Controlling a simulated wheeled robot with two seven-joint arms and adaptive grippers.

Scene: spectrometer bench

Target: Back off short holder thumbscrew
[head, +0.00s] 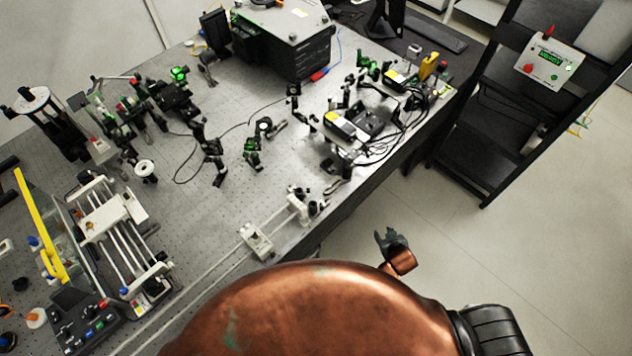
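Several post-mounted optics stand on the perforated bench (225,110), among them mounts near the middle (252,150) and a small group by the front edge (300,205). I cannot tell which is the short holder, and its thumbscrew is too small to make out. My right gripper (390,238) is small in view, beyond my copper-coloured arm. It appears over the floor, just right of the bench's front edge and apart from the mounts. Its fingers are too small to judge their opening, and nothing shows held in it. My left gripper is not in view.
A large black box with a grey top (285,45) stands at the back. A railed apparatus (110,240) and a yellow-edged panel (40,225) are at left. Cables (385,140) lie around the right-hand devices. A black rack (490,130) stands at right. My arm hides the front.

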